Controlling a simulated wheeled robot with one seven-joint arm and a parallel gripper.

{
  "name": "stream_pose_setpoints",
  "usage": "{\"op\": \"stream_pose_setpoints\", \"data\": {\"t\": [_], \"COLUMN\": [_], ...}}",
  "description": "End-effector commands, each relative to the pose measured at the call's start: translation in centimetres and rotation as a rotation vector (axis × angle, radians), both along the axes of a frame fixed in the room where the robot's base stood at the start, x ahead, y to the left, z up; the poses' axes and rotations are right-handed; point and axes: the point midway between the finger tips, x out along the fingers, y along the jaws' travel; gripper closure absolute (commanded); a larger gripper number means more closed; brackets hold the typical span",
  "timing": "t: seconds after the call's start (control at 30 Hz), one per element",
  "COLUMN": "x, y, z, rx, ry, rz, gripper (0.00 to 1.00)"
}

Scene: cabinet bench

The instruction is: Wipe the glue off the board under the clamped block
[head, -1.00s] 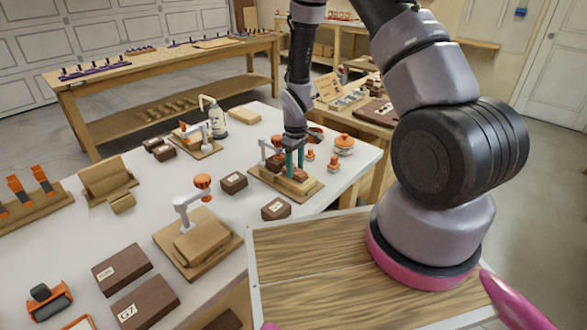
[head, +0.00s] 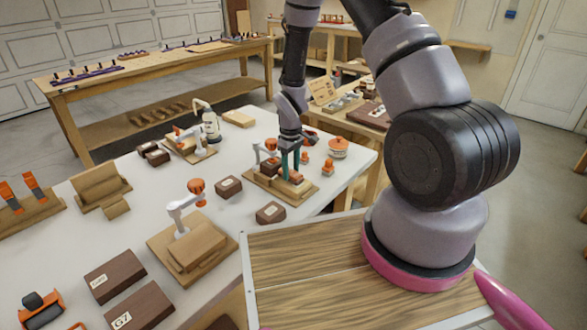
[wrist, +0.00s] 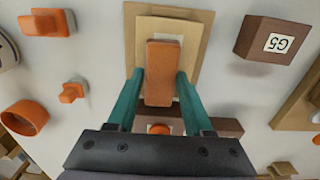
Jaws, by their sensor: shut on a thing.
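My gripper (head: 291,165) points down over a small wooden board (head: 263,190) with a clamp (head: 266,152) in the head view. In the wrist view my gripper's teal fingers (wrist: 160,98) are shut on an orange-brown oblong pad (wrist: 163,75). The pad lies over the tan board (wrist: 200,22), which shows beyond and beside it. A dark block (wrist: 228,127) and an orange knob (wrist: 158,128) show behind the fingers. I cannot tell whether the pad touches the board. Any glue is hidden or too small to make out.
A second clamp board (head: 190,252) stands in front on the white table, and a third (head: 190,148) behind with a white bottle (head: 211,127). Dark labelled blocks (head: 270,212) lie close by. Orange pieces (head: 338,148) stand right of the board.

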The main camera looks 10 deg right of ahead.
Motion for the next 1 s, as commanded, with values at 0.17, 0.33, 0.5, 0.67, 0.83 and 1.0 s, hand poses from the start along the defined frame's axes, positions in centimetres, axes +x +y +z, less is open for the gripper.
{"op": "stream_pose_setpoints", "data": {"t": [0.17, 0.33, 0.5, 0.67, 0.83, 1.0], "x": [-0.4, -0.7, -1.2, -1.6, -1.6, -1.5], "y": [0.6, 0.9, 1.7, 2.2, 2.3, 2.2], "z": [0.1, 0.0, -0.1, -0.1, -0.1, -0.1], "rx": [0.000, 0.000, 0.000, 0.000, 0.000, 0.000], "ry": [0.000, 0.000, 0.000, 0.000, 0.000, 0.000], "rz": [0.000, 0.001, 0.001, 0.000, -0.001, -0.001], "gripper": [0.93, 0.93, 0.93, 0.93, 0.93, 0.93]}}
